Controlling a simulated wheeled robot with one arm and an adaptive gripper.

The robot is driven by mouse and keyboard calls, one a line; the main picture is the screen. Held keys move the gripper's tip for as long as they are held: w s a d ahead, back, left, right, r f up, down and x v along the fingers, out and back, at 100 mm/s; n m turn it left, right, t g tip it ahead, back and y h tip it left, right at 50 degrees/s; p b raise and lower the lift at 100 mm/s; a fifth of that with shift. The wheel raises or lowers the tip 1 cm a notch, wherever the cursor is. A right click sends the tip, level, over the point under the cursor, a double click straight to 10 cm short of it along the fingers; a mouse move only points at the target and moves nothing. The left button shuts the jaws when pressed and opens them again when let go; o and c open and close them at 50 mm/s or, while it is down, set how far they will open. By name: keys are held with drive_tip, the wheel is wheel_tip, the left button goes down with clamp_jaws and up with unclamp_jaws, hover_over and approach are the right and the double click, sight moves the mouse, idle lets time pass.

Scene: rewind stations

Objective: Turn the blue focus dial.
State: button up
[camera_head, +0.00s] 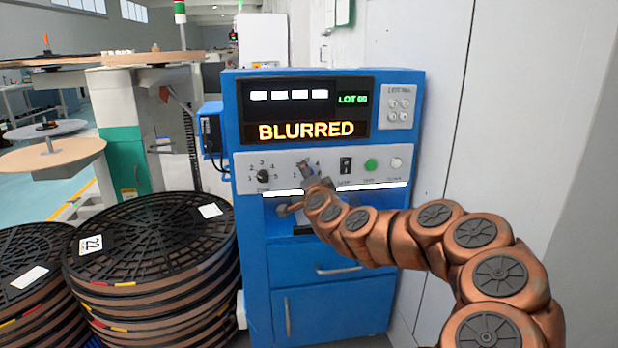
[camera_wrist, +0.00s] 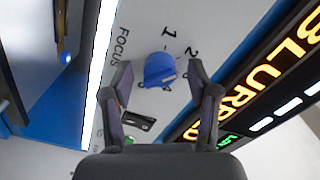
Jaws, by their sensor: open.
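The blue focus dial (camera_wrist: 158,69) is on the white control panel in the wrist view, beside the printed word FOCUS, with 1 and 2 readable on its scale. Other scale marks are partly covered. My gripper (camera_wrist: 160,72) is open, with one finger on each side of the dial in that view. I cannot tell whether a finger touches it. In the head view my gripper (camera_head: 308,172) is at the panel and hides most of the dial. The screen (camera_head: 305,130) reads BLURRED.
A black dial (camera_head: 263,176) is to the left on the panel. A black switch (camera_head: 346,166), green button (camera_head: 371,165) and white button (camera_head: 396,163) are to the right. Stacked black reels (camera_head: 150,245) stand left of the blue cabinet (camera_head: 318,260); a wall is on the right.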

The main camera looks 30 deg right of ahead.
drive_tip(key=v, duration=0.7)
drive_tip(key=shift+s, duration=0.3)
drive_tip(key=shift+a, duration=0.15)
idle(0.4)
